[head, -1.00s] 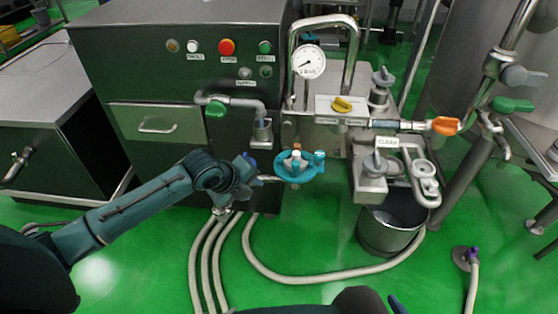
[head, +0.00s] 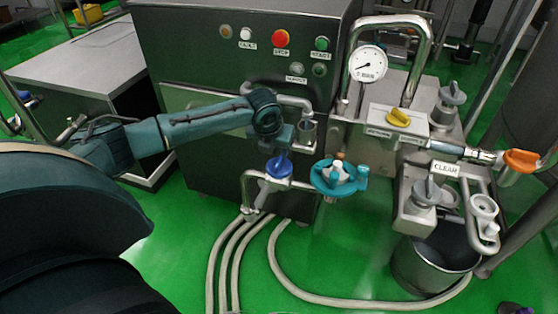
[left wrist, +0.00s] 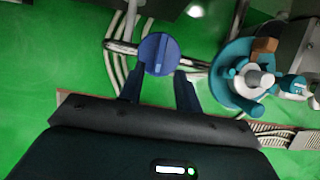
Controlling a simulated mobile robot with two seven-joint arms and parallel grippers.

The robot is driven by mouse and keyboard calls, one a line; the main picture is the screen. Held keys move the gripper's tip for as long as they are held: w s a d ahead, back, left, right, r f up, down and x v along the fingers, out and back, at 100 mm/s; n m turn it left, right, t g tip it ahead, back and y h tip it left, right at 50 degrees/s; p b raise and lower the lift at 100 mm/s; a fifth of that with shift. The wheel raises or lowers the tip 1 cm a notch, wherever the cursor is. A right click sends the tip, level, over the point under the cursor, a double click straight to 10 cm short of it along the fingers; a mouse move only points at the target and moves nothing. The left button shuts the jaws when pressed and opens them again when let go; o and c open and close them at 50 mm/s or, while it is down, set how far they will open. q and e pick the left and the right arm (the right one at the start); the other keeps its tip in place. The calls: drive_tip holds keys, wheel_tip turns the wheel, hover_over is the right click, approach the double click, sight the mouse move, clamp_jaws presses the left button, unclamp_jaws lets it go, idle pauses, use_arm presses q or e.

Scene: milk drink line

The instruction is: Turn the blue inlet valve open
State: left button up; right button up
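The blue inlet valve (head: 279,167) has a round blue knob on a metal pipe low in front of the dark cabinet. In the left wrist view the knob (left wrist: 158,54) shows its raised grip bar, running roughly up and down the picture. My left gripper (head: 283,146) is just above the knob in the head view. In the left wrist view its two dark fingers (left wrist: 160,90) are spread apart, empty, with the knob just beyond their tips. I cannot tell whether they touch it. My right gripper is not in view.
A teal handwheel (head: 338,178) sits close to the right of the blue valve. A pressure gauge (head: 368,64), yellow knob (head: 398,117) and orange handle (head: 521,160) are further right. A steel bucket (head: 437,262) and pale hoses (head: 345,301) are on the green floor.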

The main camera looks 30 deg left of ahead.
sight(279, 160)
use_arm(q)
drive_tip(key=b+x, duration=0.1)
drive_tip(key=x, duration=0.5)
drive_tip(key=shift+w+f, duration=0.1)
drive_tip(key=shift+w, duration=0.05)
clamp_jaws()
